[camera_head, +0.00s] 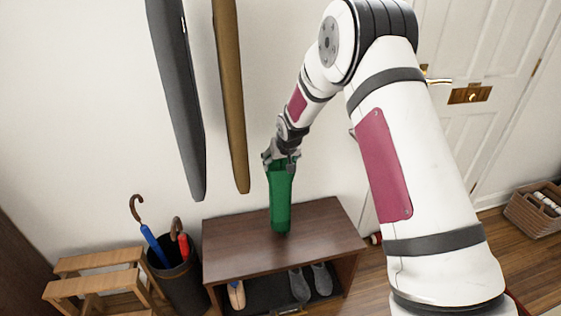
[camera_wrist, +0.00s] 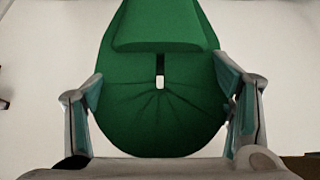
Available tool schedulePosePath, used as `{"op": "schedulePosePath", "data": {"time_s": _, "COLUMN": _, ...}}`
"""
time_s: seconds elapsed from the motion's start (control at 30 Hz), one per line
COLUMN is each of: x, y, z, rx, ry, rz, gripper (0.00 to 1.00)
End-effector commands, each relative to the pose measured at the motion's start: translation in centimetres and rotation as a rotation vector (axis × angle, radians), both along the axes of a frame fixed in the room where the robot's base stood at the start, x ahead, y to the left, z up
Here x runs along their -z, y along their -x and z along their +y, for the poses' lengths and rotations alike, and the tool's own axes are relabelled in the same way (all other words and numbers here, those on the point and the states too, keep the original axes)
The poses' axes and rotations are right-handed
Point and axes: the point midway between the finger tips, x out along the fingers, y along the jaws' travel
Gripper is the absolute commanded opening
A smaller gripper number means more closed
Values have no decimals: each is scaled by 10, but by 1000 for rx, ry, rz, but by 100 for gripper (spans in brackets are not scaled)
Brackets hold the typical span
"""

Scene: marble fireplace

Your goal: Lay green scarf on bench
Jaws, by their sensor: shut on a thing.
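The green scarf (camera_head: 280,205) hangs upright from my gripper (camera_head: 281,158) in the head view, over the brown wooden bench (camera_head: 235,247). Its lower end is at the bench top; I cannot tell whether it touches. In the wrist view the scarf (camera_wrist: 160,105) fills the space between my gripper's two fingers (camera_wrist: 163,100), with gathered folds near the palm. My gripper is shut on the scarf's upper end. The bench top around the scarf is bare.
Shoes (camera_head: 310,282) stand on the shelf under the bench. A dark bin (camera_head: 180,285) with umbrellas and a wooden step stool (camera_head: 100,280) are at the left. Grey (camera_head: 180,110) and mustard (camera_head: 230,100) hanging items are left of my gripper. A basket (camera_head: 538,215) is at the right.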

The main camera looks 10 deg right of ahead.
Motion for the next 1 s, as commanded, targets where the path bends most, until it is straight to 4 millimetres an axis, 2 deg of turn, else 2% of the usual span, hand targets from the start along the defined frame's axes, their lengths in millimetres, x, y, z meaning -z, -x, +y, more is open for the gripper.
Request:
{"op": "schedulePosePath", "data": {"time_s": 0.13, "x": 2, "y": 0, "z": 0, "rx": 0, "ry": 0, "rz": 0, "gripper": 25}}
{"op": "schedulePosePath", "data": {"time_s": 0.17, "x": 2, "y": 0, "z": 0, "rx": 0, "ry": 0, "rz": 0, "gripper": 78}}
{"op": "schedulePosePath", "data": {"time_s": 0.23, "x": 1, "y": 0, "z": 0, "rx": 0, "ry": 0, "rz": 0, "gripper": 94}}
{"op": "schedulePosePath", "data": {"time_s": 0.27, "x": 1, "y": 0, "z": 0, "rx": 0, "ry": 0, "rz": 0, "gripper": 98}}
{"op": "schedulePosePath", "data": {"time_s": 0.67, "x": -1, "y": 0, "z": 0, "rx": 0, "ry": 0, "rz": 0, "gripper": 98}}
{"op": "schedulePosePath", "data": {"time_s": 0.83, "x": -19, "y": 11, "z": 0, "rx": 1, "ry": -1, "rz": -2, "gripper": 98}}
{"op": "schedulePosePath", "data": {"time_s": 1.0, "x": -49, "y": 29, "z": 0, "rx": 1, "ry": -1, "rz": -4, "gripper": 98}}
